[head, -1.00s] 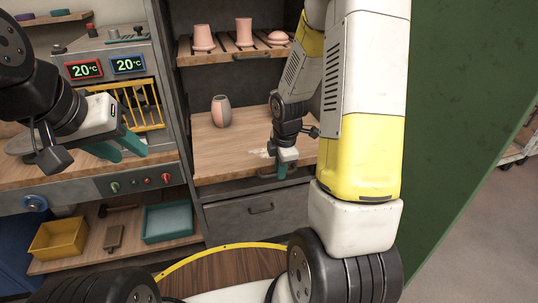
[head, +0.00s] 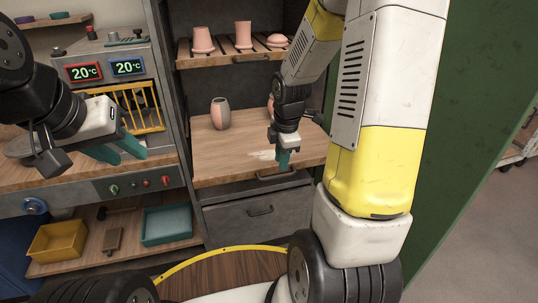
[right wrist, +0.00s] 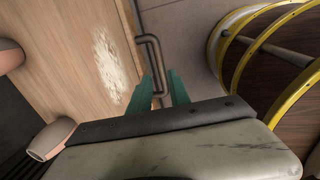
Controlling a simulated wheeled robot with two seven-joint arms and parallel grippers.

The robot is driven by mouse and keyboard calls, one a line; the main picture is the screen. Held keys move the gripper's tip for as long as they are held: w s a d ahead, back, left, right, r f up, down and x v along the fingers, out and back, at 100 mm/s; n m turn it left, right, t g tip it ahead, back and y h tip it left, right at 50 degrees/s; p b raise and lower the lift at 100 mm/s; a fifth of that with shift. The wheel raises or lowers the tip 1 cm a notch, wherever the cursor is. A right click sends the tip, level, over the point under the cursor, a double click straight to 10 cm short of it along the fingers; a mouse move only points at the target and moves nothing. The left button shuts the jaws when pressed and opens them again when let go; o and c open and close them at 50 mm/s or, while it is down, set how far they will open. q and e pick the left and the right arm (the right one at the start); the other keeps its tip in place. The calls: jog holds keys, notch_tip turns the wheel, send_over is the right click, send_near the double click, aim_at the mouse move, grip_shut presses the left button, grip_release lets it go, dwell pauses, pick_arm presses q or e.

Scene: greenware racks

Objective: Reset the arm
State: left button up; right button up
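My right gripper (head: 283,160) hangs fingers down over the front edge of the wooden work surface (head: 205,155). In the right wrist view its teal fingers (right wrist: 158,92) are apart with nothing clamped between them. A drawer handle (right wrist: 150,55) shows just beyond and partly between the fingertips; I cannot tell whether they touch it. My left gripper (head: 125,150) is at the left, in front of the kiln-like unit with the yellow grille, its teal fingers apart and empty.
A pink and grey vase (head: 220,113) stands on the work surface, near a pale powdery patch (right wrist: 108,60). Another pink piece (head: 271,107) is partly hidden behind my right arm. Pink pieces stand on the slatted shelf (head: 225,58) above. A drawer (head: 255,215) is below.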

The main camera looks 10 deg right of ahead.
jog(key=shift+s+r, duration=0.2)
jog(key=shift+r, duration=0.75)
jog(key=s+a+r+m+t+y, duration=0.1)
jog(key=s+a+r+m+t, duration=0.1)
jog(key=s+r+m, duration=0.6)
jog(key=s+a+r+m+t+y, duration=0.1)
jog(key=s+a+r+m+t, duration=0.1)
jog(key=s+r+m, duration=0.6)
notch_tip(320, 180, up, 2)
jog(key=shift+a+r+m, duration=0.1)
jog(key=shift+a+m, duration=0.8)
jog(key=shift+m, duration=0.1)
jog(key=shift+w, duration=0.1)
